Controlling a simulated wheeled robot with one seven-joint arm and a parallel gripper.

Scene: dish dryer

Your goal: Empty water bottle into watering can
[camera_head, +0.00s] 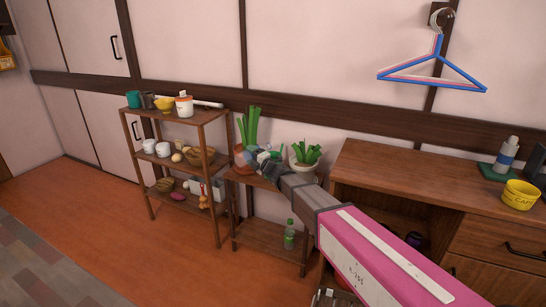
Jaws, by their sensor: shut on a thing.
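My gripper (262,159) is at the far end of my pink and grey arm, over the top of a small wooden stand. It is shut on a small, partly hidden thing with pale and green parts; I cannot tell for sure whether this is the water bottle. A green bottle (289,235) stands upright on the stand's lower shelf, well below my gripper. A reddish-brown pot (240,153) is just left of my gripper, partly hidden. I cannot clearly make out a watering can.
The small stand (258,235) bears a potted green plant (305,155) right of my gripper. A wooden rack (212,150) with cups and bowls stands left. A wooden cabinet (410,172) stands right, with a yellow bowl (520,195) and white bottle (507,153). The left floor is clear.

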